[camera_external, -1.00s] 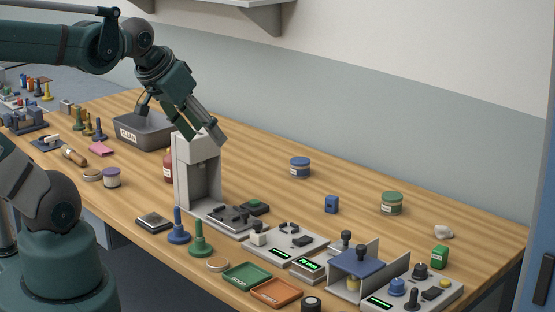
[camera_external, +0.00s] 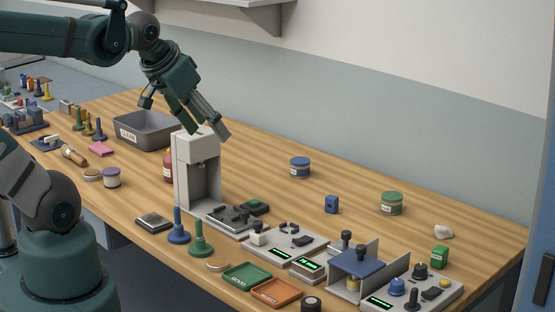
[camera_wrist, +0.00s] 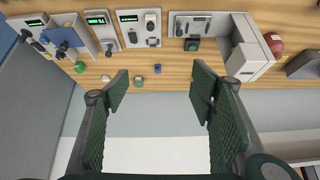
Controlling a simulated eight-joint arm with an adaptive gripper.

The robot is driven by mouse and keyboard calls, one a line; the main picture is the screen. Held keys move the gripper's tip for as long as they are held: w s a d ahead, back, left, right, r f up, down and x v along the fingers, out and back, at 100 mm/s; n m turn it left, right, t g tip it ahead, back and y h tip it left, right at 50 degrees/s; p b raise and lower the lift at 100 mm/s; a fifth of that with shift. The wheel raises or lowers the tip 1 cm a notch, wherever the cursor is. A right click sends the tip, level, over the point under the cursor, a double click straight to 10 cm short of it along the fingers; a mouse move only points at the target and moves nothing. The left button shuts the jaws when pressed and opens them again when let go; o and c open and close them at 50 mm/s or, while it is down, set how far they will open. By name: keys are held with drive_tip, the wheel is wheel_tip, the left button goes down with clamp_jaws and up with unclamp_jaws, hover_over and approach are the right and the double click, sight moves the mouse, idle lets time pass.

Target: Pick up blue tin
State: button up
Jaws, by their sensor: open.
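The blue tin (camera_external: 300,167) is a short round tin with a blue lid and a pale label, standing upright on the back part of the table in the external view. My gripper (camera_external: 207,130) is open and empty. It is in the air above the grey press stand, left of the tin and higher than it. In the wrist view my gripper (camera_wrist: 162,88) shows its two green fingers wide apart. I cannot make out the blue tin there; the right finger may hide it.
A grey press stand (camera_external: 183,165) rises just below my gripper. A blue block (camera_external: 331,204) and a green tin (camera_external: 391,203) stand to the right of the blue tin. Bare wood surrounds the blue tin. A grey bin (camera_external: 160,131) stands behind the press.

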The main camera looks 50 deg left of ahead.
drive_tip(key=w+a+r+m+g, duration=0.1)
drive_tip(key=w+a+r+m, duration=0.15)
drive_tip(key=w, duration=0.45)
drive_tip(key=m+g, duration=0.6)
drive_tip(key=m, duration=1.1)
hover_over(300, 160)
drive_tip(key=f, duration=2.5)
drive_tip(key=shift+s+d+p, duration=0.15)
drive_tip(key=shift+d+p, duration=0.05)
drive_tip(key=shift+p, duration=0.15)
drive_tip(key=shift+w+a+f, duration=0.2)
drive_tip(key=shift+f, duration=0.35)
drive_tip(key=shift+f, duration=1.3)
